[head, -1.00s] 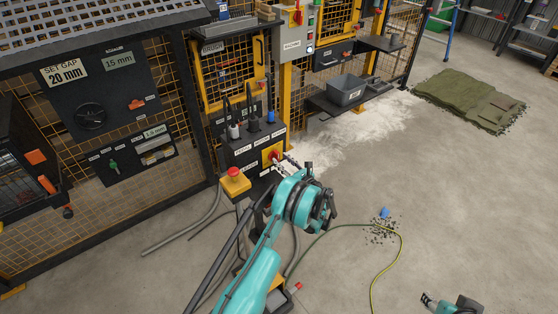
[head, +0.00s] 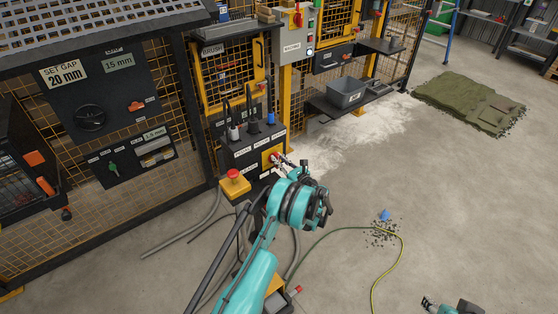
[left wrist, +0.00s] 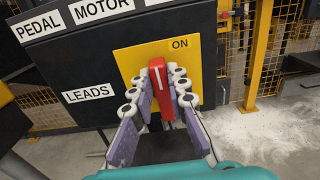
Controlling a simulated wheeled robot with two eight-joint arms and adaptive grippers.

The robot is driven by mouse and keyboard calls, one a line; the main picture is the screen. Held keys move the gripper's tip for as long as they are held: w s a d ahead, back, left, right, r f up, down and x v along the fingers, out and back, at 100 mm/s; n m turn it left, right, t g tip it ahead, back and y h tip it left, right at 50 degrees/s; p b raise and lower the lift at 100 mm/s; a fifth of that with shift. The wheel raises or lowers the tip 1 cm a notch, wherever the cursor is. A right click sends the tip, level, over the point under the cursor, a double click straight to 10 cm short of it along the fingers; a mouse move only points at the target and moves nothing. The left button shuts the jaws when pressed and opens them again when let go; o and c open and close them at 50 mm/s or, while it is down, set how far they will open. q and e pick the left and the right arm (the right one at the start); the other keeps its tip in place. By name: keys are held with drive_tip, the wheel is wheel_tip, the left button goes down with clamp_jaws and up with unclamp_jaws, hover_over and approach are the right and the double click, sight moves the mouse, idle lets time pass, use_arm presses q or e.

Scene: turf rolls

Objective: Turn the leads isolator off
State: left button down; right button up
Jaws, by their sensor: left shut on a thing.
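The leads isolator is a red handle (left wrist: 160,92) with a white line, on a yellow plate (left wrist: 128,60) marked ON at its upper right. A LEADS label (left wrist: 88,92) is to its left. In the left wrist view the handle stands nearly upright. My left gripper (left wrist: 156,78) is shut on the handle, one finger on each side. In the head view my left gripper (head: 283,161) reaches the yellow plate (head: 266,160), and the arm hides some of the box below. My right gripper (head: 429,302) shows only partly at the bottom right edge; its jaw state is unclear.
A yellow box with a red button (head: 234,181) stands just left of the isolator. Several plugs and cables rise from the black box's top (head: 253,132). A grey bin (head: 346,90) sits on a shelf. A green-yellow hose (head: 400,255) crosses the otherwise fairly open floor.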

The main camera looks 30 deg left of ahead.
use_arm(q)
drive_tip(key=shift+s+a+f+n, duration=0.1)
drive_tip(key=shift+s+f+n, duration=0.25)
drive_tip(key=shift+n, duration=2.6)
drive_tip(key=shift+s+a+f+n, duration=0.15)
drive_tip(key=shift+s+f+n, duration=0.2)
drive_tip(key=shift+n, duration=2.55)
drive_tip(key=shift+s+a+f+n, duration=0.1)
drive_tip(key=shift+s+f+n, duration=0.2)
drive_tip(key=shift+n, duration=2.65)
drive_tip(key=shift+f+n, duration=0.1)
drive_tip(key=shift+n, duration=0.2)
drive_tip(key=c, duration=1.5)
unclamp_jaws()
drive_tip(key=v, duration=1.2)
